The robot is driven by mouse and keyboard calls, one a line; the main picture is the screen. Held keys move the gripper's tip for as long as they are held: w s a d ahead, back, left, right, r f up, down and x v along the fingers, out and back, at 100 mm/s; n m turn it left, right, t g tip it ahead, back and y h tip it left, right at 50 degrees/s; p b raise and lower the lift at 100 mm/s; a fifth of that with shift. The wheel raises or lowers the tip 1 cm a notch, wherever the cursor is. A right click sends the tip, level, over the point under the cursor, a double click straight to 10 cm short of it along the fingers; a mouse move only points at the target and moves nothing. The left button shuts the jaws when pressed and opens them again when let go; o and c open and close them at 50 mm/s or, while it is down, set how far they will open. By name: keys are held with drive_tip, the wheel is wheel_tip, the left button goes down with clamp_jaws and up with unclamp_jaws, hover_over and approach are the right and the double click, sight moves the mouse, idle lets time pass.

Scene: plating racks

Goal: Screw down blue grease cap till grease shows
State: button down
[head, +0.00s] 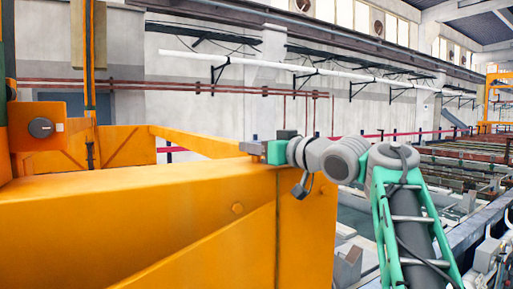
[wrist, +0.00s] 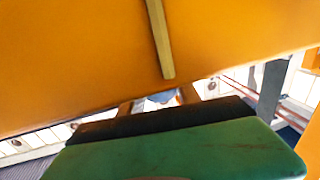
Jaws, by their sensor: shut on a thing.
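My gripper (head: 254,149) is at the top edge of the orange steel beam (head: 150,215), near its right end, in the head view. In the wrist view, the two fingers of my gripper (wrist: 157,101) stick out beyond the green and black gripper body, under an orange face. A small pale blue piece, which looks like the blue grease cap (wrist: 160,98), shows between the fingers, and the gripper is shut on it. The black edge of the gripper body hides its lower part. The cap cannot be made out in the head view. No grease can be seen.
A tan bar (wrist: 160,40) runs down the orange face close above the fingers. An orange box with a dark round knob (head: 41,128) stands at the left in the head view. Rows of tanks (head: 470,165) lie at the right, and open space lies behind the beam.

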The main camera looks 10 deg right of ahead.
drive_tip(key=shift+a+f+h+b, duration=0.1)
drive_tip(key=shift+h+b, duration=0.2)
drive_tip(key=shift+b, duration=0.15)
drive_tip(key=m+h+b, duration=0.1)
drive_tip(key=m+t+h+b, duration=0.1)
drive_tip(key=b, duration=0.1)
drive_tip(key=shift+s+a+f, duration=0.1)
drive_tip(key=shift+f, duration=0.1)
drive_tip(key=m+t+h+b, duration=0.1)
drive_tip(key=m+h+b, duration=0.1)
drive_tip(key=h+b, duration=0.1)
drive_tip(key=shift+a+h, duration=0.15)
drive_tip(key=shift+h, duration=0.15)
drive_tip(key=m+h, duration=0.1)
drive_tip(key=h, duration=0.1)
drive_tip(key=shift+r+m+h+b, duration=0.2)
drive_tip(key=shift+m+h+b, duration=0.1)
drive_tip(key=shift+m, duration=0.1)
drive_tip(key=shift+r+m+h+p, duration=0.2)
drive_tip(key=shift+m+h+p, duration=0.4)
drive_tip(key=shift+h, duration=0.5)
drive_tip(key=shift+d+m+g+h+p, duration=0.15)
drive_tip(key=shift+m+h+p, duration=0.3)
drive_tip(key=shift+h, duration=0.2)
drive_tip(key=shift+d+m+g+h+p, duration=0.15)
drive_tip(key=shift+m+h+p, duration=0.2)
drive_tip(key=shift+m+h, duration=0.25)
drive_tip(key=shift+h, duration=0.25)
drive_tip(key=c, duration=0.9)
unclamp_jaws()
